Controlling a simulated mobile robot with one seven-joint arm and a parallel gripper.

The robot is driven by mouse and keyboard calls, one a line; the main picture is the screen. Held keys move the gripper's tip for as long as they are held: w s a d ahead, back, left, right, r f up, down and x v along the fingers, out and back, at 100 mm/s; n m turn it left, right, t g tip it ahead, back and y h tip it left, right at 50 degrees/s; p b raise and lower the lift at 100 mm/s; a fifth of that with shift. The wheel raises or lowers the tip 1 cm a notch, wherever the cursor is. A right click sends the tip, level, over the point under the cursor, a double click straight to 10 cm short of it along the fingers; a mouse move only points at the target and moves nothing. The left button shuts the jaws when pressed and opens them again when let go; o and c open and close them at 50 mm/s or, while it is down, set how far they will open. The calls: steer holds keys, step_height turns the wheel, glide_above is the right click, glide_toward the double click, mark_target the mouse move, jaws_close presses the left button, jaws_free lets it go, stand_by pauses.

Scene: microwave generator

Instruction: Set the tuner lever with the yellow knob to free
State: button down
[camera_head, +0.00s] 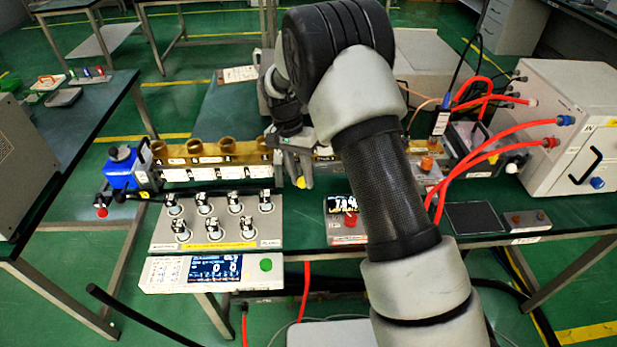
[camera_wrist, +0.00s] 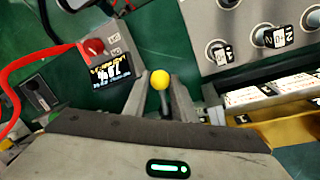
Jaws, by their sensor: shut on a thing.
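The yellow knob (camera_wrist: 159,79) of the tuner lever sits between the two fingers of my gripper (camera_wrist: 160,90) in the wrist view. The fingers are closed on the lever, with the knob at their tips. A dark stem shows just below the knob. In the head view my gripper (camera_head: 297,180) points down at the right part of the brass waveguide (camera_head: 235,153), and the yellow knob (camera_head: 301,182) shows at its tip. My arm hides part of the waveguide right of the gripper. I cannot read the lever's position marks.
A panel with several black-and-white knobs (camera_head: 160,238) stands in front, with a display unit (camera_head: 275,284) below it. Red hoses (camera_head: 480,150) run to a white cabinet (camera_head: 585,90). A blue part (camera_head: 120,168) is at left.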

steer(key=shift+w+a+r+m, duration=0.1)
steer(key=shift+w+a+m, duration=0.15)
steer(key=shift+a+m, duration=0.45)
steer(key=shift+w+a+m, duration=0.25)
steer(key=shift+a+m, duration=0.05)
steer(key=shift+m, duration=0.8)
steer(key=c, duration=1.5)
jaws_free()
steer(key=shift+o, duration=0.2)
step_height(320, 180, up, 17)
steer(key=w+a+p, duration=0.1)
steer(key=w+a, duration=0.1)
steer(key=shift+w, duration=0.3)
steer(key=shift+a, duration=0.1)
